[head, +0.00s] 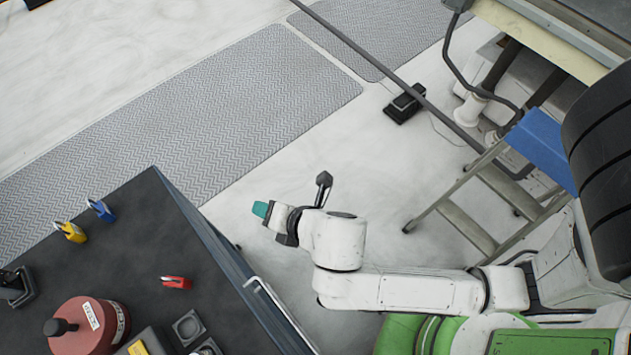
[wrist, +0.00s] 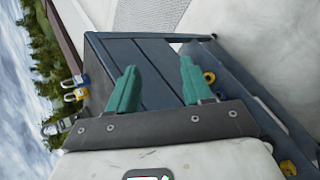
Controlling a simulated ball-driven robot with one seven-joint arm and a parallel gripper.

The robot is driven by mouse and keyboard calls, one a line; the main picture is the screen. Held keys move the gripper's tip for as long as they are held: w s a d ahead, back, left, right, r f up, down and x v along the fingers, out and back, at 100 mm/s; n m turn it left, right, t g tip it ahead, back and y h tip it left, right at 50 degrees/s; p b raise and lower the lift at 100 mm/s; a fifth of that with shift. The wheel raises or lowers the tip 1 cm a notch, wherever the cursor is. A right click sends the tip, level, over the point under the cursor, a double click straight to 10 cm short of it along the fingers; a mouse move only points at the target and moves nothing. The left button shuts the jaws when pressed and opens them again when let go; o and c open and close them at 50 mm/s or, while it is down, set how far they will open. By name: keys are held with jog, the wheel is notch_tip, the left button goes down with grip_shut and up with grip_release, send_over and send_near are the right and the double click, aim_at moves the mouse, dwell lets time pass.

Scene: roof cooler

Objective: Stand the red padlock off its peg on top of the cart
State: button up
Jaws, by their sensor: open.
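The red padlock (head: 175,282) is on the dark cart top (head: 140,245) in the head view, apart from the other padlocks. I cannot tell whether it stands or lies, and no peg shows under it. I do not make it out in the wrist view. My gripper (head: 260,209) has teal fingers and is beyond the cart's right edge, up and right of the red padlock in the picture. In the wrist view my gripper (wrist: 158,63) has its fingers apart with nothing between them. The cart's drawer side (wrist: 150,60) shows behind them.
A blue padlock (head: 101,209) and a yellow padlock (head: 71,231) are near the cart's far edge. A red round device (head: 90,325) and small grey trays (head: 187,327) are at the near end. Yellow items (wrist: 209,77) are at the cart's side. A stepladder (head: 480,205) stands right.

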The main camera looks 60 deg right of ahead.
jog(key=s+d+f+m+g, duration=0.1)
jog(key=s+d+m+g, duration=0.1)
jog(key=s+m, duration=0.2)
jog(key=s+d+f+m+g, duration=0.1)
jog(key=s+d+m+g, duration=0.2)
jog(key=m, duration=0.8)
jog(key=s+d+f+m+g+y, duration=0.1)
jog(key=s+d+m+g, duration=0.2)
jog(key=m, duration=0.4)
jog(key=shift+s+d+f+m, duration=0.15)
jog(key=shift+s+m, duration=0.15)
jog(key=shift+s, duration=0.55)
